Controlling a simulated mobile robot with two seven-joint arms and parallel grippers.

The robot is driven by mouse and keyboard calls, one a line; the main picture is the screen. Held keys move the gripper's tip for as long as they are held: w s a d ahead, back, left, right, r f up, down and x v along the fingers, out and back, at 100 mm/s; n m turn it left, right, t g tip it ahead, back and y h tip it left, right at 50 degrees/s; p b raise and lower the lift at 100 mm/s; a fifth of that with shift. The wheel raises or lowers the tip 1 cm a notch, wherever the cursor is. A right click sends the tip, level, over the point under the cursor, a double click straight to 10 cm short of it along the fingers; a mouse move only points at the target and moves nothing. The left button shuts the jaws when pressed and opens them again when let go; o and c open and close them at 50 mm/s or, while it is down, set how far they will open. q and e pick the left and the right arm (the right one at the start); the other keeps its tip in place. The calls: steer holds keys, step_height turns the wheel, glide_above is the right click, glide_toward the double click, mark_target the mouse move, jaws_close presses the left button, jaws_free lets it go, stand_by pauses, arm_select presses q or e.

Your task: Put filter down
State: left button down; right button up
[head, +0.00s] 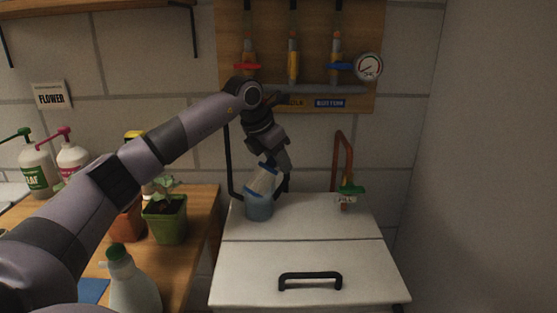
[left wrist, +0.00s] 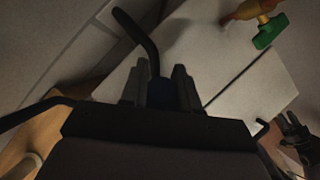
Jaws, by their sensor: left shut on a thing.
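The filter (head: 260,206) is a translucent blue cylinder with a pale, blue-edged upper part that leans to the right. It is at the back left of the white cabinet top. Its base looks to be on or just above the surface; I cannot tell which. My left gripper (head: 278,172) is at its upper right side and shut on it. In the left wrist view the fingers (left wrist: 158,88) close around a dark blue part, mostly hidden. A dark shape at the lower right of that view may be my right gripper (left wrist: 294,138); its jaws are unclear.
The white cabinet (head: 315,222) has a black front handle (head: 310,275). A copper pipe with a green valve (head: 350,190) rises at its back right. A black bent pipe (head: 229,160) stands behind the filter. Potted plants (head: 168,222) and a spray bottle (head: 132,285) stand on the left bench.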

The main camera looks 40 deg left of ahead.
mark_target(260, 169)
arm_select(q)
steer(key=shift+f, duration=0.55)
steer(key=c, duration=0.8)
jaws_free()
steer(key=shift+r, duration=0.1)
steer(key=shift+r, duration=0.3)
steer(key=v, duration=1.2)
steer(key=shift+r, duration=0.2)
